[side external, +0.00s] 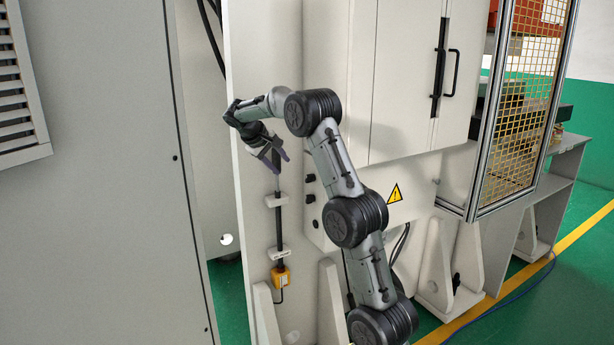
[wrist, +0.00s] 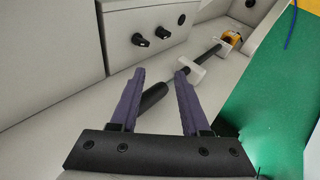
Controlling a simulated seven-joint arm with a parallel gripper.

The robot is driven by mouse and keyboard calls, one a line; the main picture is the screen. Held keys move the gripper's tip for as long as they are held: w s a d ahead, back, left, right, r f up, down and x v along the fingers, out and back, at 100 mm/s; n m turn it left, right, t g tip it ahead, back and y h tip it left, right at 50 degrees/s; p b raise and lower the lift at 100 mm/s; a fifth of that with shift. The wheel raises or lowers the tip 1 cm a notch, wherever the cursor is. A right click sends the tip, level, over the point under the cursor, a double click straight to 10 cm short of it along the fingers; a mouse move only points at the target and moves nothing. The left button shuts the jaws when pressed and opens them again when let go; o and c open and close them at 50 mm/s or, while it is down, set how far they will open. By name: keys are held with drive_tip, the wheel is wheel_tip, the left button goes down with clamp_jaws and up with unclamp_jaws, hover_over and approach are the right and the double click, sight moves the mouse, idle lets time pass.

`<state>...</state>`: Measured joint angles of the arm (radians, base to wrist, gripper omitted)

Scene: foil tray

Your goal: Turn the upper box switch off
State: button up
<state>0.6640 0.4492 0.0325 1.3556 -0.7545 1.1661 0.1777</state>
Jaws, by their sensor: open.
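Two black knob switches sit one above the other on the side of the pale box. In the side external view the upper switch (side external: 310,178) is just above the lower switch (side external: 311,198). In the wrist view the upper switch (wrist: 139,40) is the nearer one, left of the lower switch (wrist: 162,33). My gripper (side external: 276,158) is open, up and left of the switches, touching neither. In the wrist view its purple fingers (wrist: 160,71) point toward the panel, with the switches beyond the left fingertip. Which way each switch is turned is too small to tell.
A black-handled rod (wrist: 153,97) runs between the fingers in the wrist view; contact cannot be told. Its brackets and yellow end unit (side external: 280,277) are on the pale panel (side external: 250,200). A tall grey cabinet (side external: 100,200) stands at left.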

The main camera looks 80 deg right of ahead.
drive_tip(key=m, duration=0.6)
drive_tip(key=m+t+y, duration=0.2)
drive_tip(key=m, duration=1.3)
approach(308, 175)
drive_tip(key=x, duration=1)
drive_tip(key=shift+a, duration=0.15)
clamp_jaws()
